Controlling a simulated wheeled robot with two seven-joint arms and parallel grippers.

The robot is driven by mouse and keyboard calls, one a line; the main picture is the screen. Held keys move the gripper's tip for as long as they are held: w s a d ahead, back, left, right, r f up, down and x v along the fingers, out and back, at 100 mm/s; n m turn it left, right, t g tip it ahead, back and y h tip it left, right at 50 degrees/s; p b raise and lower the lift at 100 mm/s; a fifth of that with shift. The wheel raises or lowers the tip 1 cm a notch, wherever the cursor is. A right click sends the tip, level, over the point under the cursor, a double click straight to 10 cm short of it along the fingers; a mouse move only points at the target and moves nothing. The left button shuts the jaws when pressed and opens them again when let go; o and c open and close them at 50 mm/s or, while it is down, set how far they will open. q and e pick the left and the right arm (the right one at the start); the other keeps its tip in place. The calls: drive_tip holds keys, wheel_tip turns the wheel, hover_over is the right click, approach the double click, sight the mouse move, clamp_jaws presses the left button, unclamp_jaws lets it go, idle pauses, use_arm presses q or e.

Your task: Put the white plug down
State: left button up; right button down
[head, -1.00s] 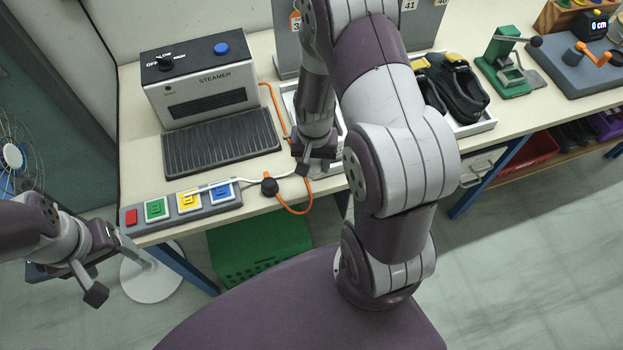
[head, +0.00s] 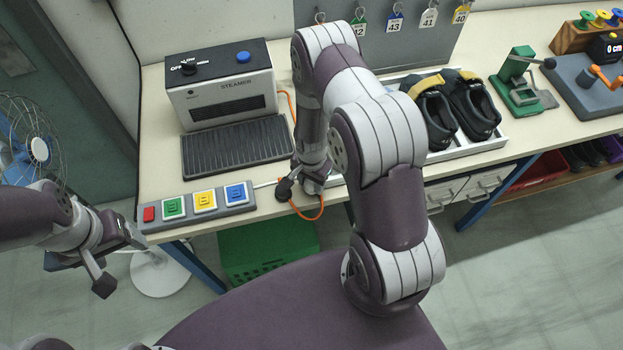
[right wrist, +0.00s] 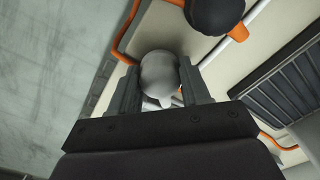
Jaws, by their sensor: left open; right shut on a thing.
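The white plug (right wrist: 160,75) is a pale rounded piece between the two fingers of my right gripper in the right wrist view. My right gripper (head: 312,182) is shut on it, low over the bench's front edge in the head view, where the arm and gripper hide the plug. The wrist view shows bench top and an orange cable close beyond the plug; I cannot tell whether it touches the bench. My left gripper (head: 84,272) is open and empty, off the bench at the left.
A black round piece (head: 285,188) on the orange cable (head: 309,215) lies beside my right gripper. A button strip (head: 153,226) and the steamer (head: 222,86) stand to the left. Black shoes (head: 435,115) sit in a tray at right. A green crate (head: 240,258) is below the bench.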

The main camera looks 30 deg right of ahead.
drive_tip(key=shift+w+f, duration=0.15)
drive_tip(key=shift+f, duration=0.3)
drive_tip(key=shift+f+b, duration=0.15)
drive_tip(key=shift+b, duration=0.15)
drive_tip(key=c, duration=0.5)
unclamp_jaws()
